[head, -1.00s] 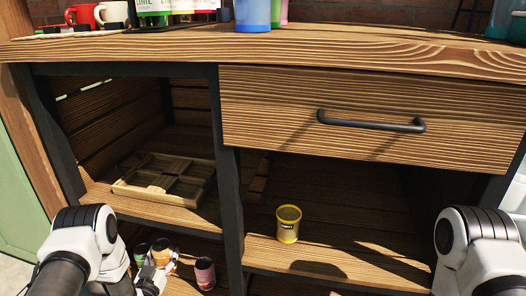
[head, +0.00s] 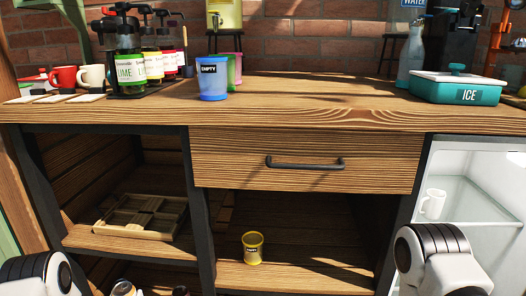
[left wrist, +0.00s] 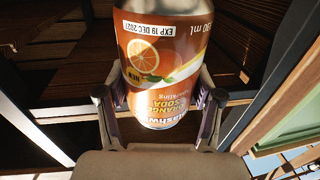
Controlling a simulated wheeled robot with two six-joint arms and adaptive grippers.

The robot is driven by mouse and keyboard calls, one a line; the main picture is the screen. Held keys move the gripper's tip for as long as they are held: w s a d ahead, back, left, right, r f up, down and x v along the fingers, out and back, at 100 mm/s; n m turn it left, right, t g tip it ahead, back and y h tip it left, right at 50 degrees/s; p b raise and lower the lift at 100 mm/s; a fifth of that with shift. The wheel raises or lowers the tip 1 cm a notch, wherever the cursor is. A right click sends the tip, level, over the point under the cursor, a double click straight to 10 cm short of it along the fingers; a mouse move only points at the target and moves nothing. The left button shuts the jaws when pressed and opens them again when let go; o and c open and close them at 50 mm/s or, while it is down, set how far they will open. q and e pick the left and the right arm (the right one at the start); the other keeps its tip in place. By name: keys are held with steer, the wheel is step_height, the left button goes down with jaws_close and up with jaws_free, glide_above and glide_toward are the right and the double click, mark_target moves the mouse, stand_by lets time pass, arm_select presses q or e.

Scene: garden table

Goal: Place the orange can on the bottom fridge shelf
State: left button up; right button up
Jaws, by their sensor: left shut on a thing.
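The orange can (left wrist: 160,60) fills the middle of the left wrist view, its orange soda label facing the camera. My left gripper (left wrist: 163,98) is shut around it, one finger on each side. In the head view only the can's top (head: 122,288) seems to show at the bottom edge, with the gripper mostly cut off. The fridge (head: 478,160) stands at the right with its lit white inside showing and a glass shelf (head: 480,205). Its bottom shelf is hidden by my right arm and the frame edge. My right gripper is out of view.
A white mug (head: 432,204) stands on the fridge's glass shelf. A wooden tray (head: 140,216) lies in the left cubby. The tabletop holds bottles, cups and a teal ice box (head: 460,88).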

arm_select(q)
step_height(320, 180, up, 38)
steer(key=p, duration=3.6)
steer(key=s+d+r+m+h, duration=0.1)
steer(key=d+r, duration=0.3)
steer(key=d, duration=0.4)
steer(key=s+d+r+h, duration=0.1)
steer(key=d+r, duration=0.2)
steer(key=d, duration=0.6)
steer(key=s+d+r, duration=0.2)
steer(key=s+r, duration=0.2)
steer(key=s, duration=0.2)
steer(key=shift+d+r, duration=0.35)
steer(key=shift+f, duration=0.1)
